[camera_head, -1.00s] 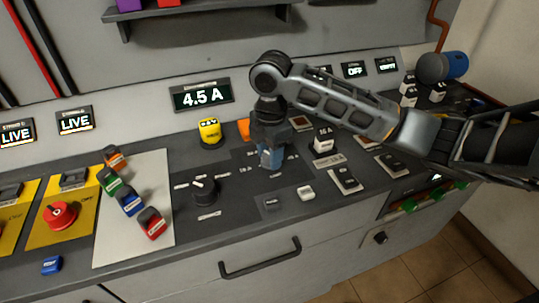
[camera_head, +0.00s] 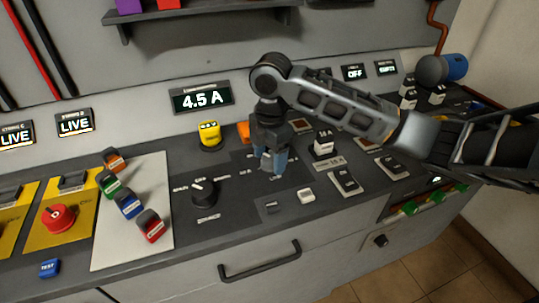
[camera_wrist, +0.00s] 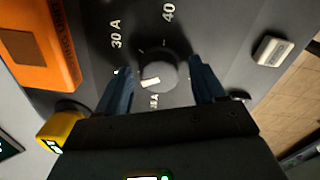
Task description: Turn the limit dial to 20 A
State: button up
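In the wrist view a round dark dial (camera_wrist: 160,72) with a white pointer mark stands on the dark panel. Labels around it include 30 A at upper left and 40 at upper right; a lower label is partly hidden, and I cannot read a 20 A label. The white mark points toward the lower left of the picture. My gripper (camera_wrist: 162,84) is open, with one blue finger on each side of the dial and a small gap showing at each. In the head view my gripper (camera_head: 270,162) points down at the panel and hides the dial.
Another black knob (camera_head: 204,193) stands left of my gripper. A yellow block (camera_head: 209,134) and an orange block (camera_head: 243,131) are behind. A white button (camera_head: 306,195) is to the right. A display (camera_head: 202,97) reads 4.5 A. A drawer handle (camera_head: 260,262) is in front.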

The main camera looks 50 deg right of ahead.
aim_at(271, 158)
jog(key=shift+r, duration=0.1)
notch_tip(271, 158, up, 8)
jog(key=shift+s+f, duration=0.15)
jog(key=shift+f, duration=0.05)
dwell(0.4)
jog(key=shift+s, duration=0.1)
dwell(0.4)
